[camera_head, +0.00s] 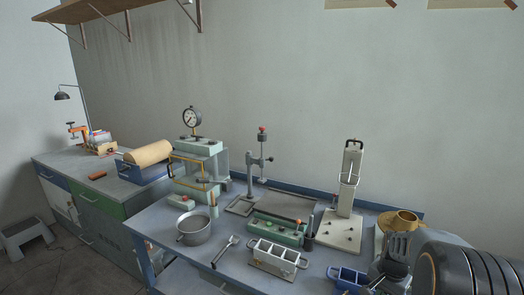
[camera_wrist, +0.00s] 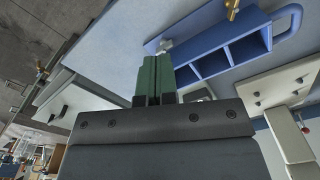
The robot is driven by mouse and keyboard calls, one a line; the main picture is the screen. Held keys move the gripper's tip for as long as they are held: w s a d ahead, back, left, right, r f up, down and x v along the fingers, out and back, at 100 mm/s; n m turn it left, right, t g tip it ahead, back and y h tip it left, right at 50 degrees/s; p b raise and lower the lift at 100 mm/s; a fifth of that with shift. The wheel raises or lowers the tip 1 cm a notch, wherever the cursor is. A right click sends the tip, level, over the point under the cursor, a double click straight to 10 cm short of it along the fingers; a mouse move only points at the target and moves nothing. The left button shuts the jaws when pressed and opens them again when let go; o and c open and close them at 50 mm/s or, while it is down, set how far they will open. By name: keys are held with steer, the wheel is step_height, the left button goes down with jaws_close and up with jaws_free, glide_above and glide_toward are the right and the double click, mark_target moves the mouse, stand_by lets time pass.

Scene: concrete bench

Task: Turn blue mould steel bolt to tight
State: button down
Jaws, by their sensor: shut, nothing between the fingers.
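The blue mould (camera_wrist: 215,50), a long block with several open compartments and a loop handle at one end, lies on the bench in the wrist view. In the head view, the blue mould (camera_head: 347,276) is at the front right, partly hidden by my arm. A pale steel bolt (camera_wrist: 165,45) stands at the mould's near side, right by my fingertips; I cannot tell whether they touch it. A brass bolt (camera_wrist: 233,10) is on the far side. My gripper (camera_wrist: 157,62) has green fingers pressed together, with nothing between them.
A grey mould (camera_head: 275,258) with compartments stands left of the blue one, with a green one (camera_head: 278,230) behind. A steel pot (camera_head: 193,229), a scoop (camera_head: 226,248), a white stand (camera_head: 342,225) and a brass pan (camera_head: 400,220) occupy the bench.

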steer(key=shift+m, duration=0.5)
steer(key=shift+w+d+f+b, duration=0.1)
steer(key=shift+d+f+b, duration=0.2)
steer(key=shift+f+b, duration=0.85)
steer(key=shift+s+d+f+b, duration=0.1)
steer(key=shift+d+f+b, duration=0.4)
steer(key=shift+f, duration=1.3)
steer(key=shift+w+d+f+b, duration=0.15)
steer(key=shift+f+b, duration=0.8)
steer(key=shift+f, duration=0.5)
steer(key=shift+w+d, duration=0.35)
steer(key=shift+w, duration=0.15)
steer(key=shift+w+a+p, duration=0.35)
steer(key=shift+w+a, duration=0.1)
steer(key=shift+w, duration=0.2)
steer(key=shift+a, duration=0.1)
steer(key=shift+s+a, duration=0.1)
steer(key=shift+a, duration=0.2)
steer(key=shift+r, duration=0.15)
step_height(320, 180, up, 6)
steer(key=p, duration=0.4)
